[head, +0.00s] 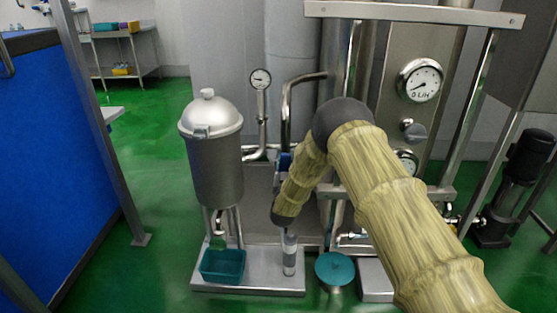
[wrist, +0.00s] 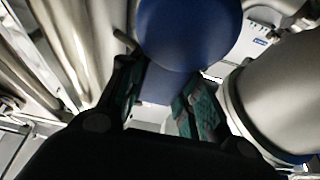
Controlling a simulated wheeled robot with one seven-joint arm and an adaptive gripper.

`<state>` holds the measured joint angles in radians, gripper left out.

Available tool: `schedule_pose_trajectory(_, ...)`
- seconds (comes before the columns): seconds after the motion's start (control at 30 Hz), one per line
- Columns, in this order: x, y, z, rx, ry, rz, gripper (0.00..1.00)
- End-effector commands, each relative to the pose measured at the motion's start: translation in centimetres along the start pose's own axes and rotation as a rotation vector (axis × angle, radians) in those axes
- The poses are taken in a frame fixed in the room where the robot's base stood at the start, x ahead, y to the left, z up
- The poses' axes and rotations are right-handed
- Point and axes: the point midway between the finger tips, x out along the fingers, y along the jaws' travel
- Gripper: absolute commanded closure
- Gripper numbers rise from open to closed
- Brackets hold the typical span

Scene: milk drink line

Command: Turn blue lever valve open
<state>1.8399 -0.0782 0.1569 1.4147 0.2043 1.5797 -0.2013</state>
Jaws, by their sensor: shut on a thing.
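The blue lever (wrist: 155,86) of the valve is between the two green-padded fingers of my gripper (wrist: 160,90) in the wrist view. The fingers are shut on it. A large rounded blue part (wrist: 188,32) fills the top middle just beyond the fingertips. In the head view only a small patch of blue (head: 284,161) shows, beside the pipes behind my arm. My arm hides most of the valve and the gripper there, so I cannot tell the lever's angle from that view.
A steel lidded tank (head: 216,160) stands close to the left of the valve. A gauge (head: 261,80) and bent pipe (head: 286,110) rise behind it. A teal bin (head: 222,265) sits on the low steel base. Green floor (head: 150,270) is clear to the left.

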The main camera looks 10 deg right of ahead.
Motion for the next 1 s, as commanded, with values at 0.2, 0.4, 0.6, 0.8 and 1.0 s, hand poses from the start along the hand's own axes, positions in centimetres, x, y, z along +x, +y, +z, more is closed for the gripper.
schedule_pose_trajectory(0.2,-0.14,0.58,0.16,-0.037,-0.004,-0.008,1.00)
schedule_pose_trajectory(0.4,-0.16,0.65,0.20,-0.045,-0.004,-0.009,1.00)
schedule_pose_trajectory(0.6,-0.19,0.59,0.22,-0.045,-0.004,-0.010,1.00)
schedule_pose_trajectory(0.8,-0.13,0.61,0.16,-0.043,-0.003,-0.009,0.45)
schedule_pose_trajectory(1.0,-0.06,0.69,0.09,-0.043,-0.002,-0.008,0.45)
